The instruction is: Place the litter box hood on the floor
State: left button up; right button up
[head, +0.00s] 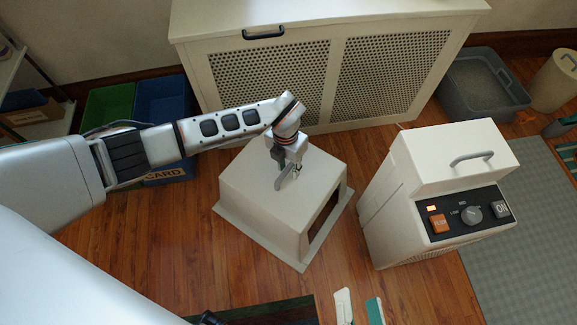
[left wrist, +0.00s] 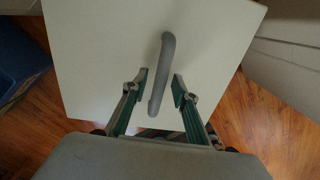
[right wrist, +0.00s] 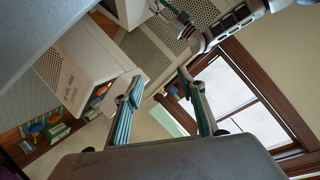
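The cream litter box hood (head: 245,190) stands upright on the wooden floor, its wide bottom rim appearing to rest on the boards. It has an opening in its right front side. A grey handle (left wrist: 167,52) runs across its top. My left gripper (head: 288,178) is over the hood's top and points down at the handle. In the left wrist view, its open fingers (left wrist: 159,86) are on either side of the handle, with gaps showing. My right gripper (head: 360,308) is open and empty at the bottom of the head view, away from the hood.
A cream appliance (head: 405,205) with a control panel stands right of the hood. A perforated cabinet (head: 330,30) is behind. A grey litter tray (head: 480,90) is at the back right, beside a grey mat (head: 515,240). Green (head: 108,105) and blue bins (head: 162,100) stand back left.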

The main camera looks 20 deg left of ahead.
pick_arm(q)
jog(key=shift+w+r+p, duration=0.25)
jog(key=shift+r+p, duration=0.25)
jog(key=shift+r, duration=0.65)
notch_tip(320, 180, up, 10)
jog(key=p, duration=0.4)
jog(key=shift+s+a, duration=0.25)
jog(key=shift+a, duration=0.05)
pick_arm(e)
jog(key=w+d+r+n+h, duration=0.1)
jog(key=w+d+n, duration=0.1)
jog(key=d+n, duration=0.3)
jog(key=shift+d+r+n, duration=0.2)
jog(key=shift+d+n, duration=0.1)
jog(key=shift+d, duration=0.2)
pick_arm(q)
jog(key=shift+f, duration=0.15)
